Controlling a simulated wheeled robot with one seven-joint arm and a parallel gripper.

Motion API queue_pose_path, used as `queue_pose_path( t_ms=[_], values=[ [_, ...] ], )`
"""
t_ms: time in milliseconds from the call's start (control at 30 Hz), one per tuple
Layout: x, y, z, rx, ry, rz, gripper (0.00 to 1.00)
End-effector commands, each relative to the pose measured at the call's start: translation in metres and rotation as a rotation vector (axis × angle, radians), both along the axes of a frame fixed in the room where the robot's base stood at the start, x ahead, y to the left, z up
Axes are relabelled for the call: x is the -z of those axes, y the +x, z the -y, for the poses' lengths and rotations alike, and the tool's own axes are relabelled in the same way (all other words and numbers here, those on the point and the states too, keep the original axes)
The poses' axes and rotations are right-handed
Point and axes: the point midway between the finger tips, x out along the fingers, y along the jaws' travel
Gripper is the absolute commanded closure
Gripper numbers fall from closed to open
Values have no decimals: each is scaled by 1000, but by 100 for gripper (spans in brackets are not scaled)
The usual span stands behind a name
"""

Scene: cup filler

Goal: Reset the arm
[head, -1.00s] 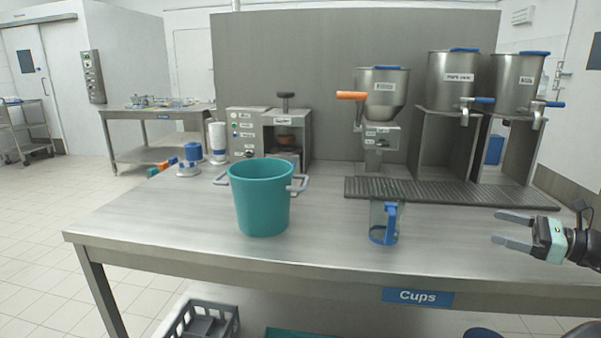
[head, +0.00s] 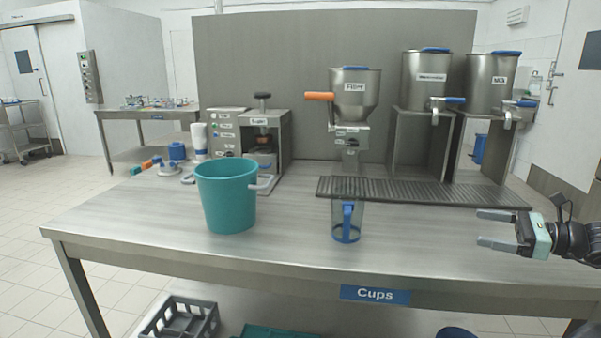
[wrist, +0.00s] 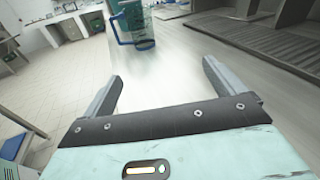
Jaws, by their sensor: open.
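My gripper (head: 484,228) is at the right of the head view, above the right front part of the table. Its jaws are apart and nothing is between them. In the wrist view its two fingers (wrist: 160,85) point over the bare tabletop. A clear jug with a blue handle (head: 347,221) stands upright on the table to the left of my gripper, apart from it. The jug also shows at the top of the wrist view (wrist: 135,25).
A steel table (head: 280,250) carries a teal bucket (head: 228,200) at left. A ribbed drip tray (head: 420,192) lies behind the jug, under the fibre dispenser (head: 355,90) and two steel tanks (head: 425,80). A grey crate (head: 185,318) sits below. The tabletop between jug and gripper is clear.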

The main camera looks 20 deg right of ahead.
Motion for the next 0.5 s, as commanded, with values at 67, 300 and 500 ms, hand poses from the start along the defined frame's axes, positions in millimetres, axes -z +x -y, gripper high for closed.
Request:
queue_pose_path(
  t_ms=[67,300,500],
  values=[
    [-2,7,-14,-46,-24,-10,5],
    [-7,28,-71,-232,-134,-47,5],
    [-13,42,-148,-489,-298,-69,5]
  ],
)
